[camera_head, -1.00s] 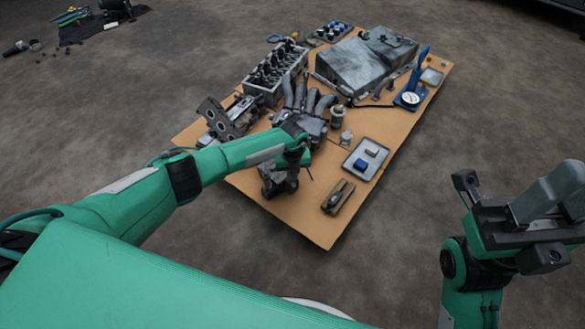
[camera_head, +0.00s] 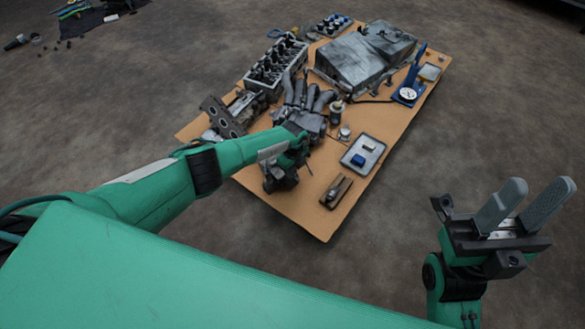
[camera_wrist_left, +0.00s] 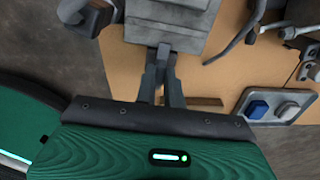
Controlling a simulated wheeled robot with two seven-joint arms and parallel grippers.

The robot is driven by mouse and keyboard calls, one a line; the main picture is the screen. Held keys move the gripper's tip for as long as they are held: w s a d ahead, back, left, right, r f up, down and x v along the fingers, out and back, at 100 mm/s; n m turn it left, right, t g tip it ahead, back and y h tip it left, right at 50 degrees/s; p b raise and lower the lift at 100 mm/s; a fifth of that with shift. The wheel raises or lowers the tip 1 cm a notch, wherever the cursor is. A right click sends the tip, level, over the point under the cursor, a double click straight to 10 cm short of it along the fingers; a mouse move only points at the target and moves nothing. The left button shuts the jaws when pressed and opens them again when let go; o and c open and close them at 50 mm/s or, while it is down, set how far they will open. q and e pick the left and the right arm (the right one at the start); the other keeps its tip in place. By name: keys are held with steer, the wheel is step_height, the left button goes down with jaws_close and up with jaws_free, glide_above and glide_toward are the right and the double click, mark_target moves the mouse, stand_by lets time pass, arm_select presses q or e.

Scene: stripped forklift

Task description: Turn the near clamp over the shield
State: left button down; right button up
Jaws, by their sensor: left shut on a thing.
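My left gripper (camera_head: 287,163) reaches over the near left part of the cardboard-topped table. In the left wrist view its two dark fingers (camera_wrist_left: 162,72) are close together, at the edge of a grey metal block (camera_wrist_left: 168,28). It is shut on a small part there, which seems to be the near clamp; the fingers and the block hide most of it. I cannot make out the shield's outline for certain; the grey block in the wrist view may be part of it. My right gripper (camera_head: 522,205) is open and empty, off to the right of the table, above the floor.
A brown holder (camera_head: 336,192) lies nearby. A manifold with pipes (camera_head: 305,103), an engine head (camera_head: 274,66) and a large metal housing (camera_head: 362,52) stand behind.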

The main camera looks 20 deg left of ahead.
stand_by(0.3)
arm_select(q)
steer(key=c, duration=1.5)
jaws_free()
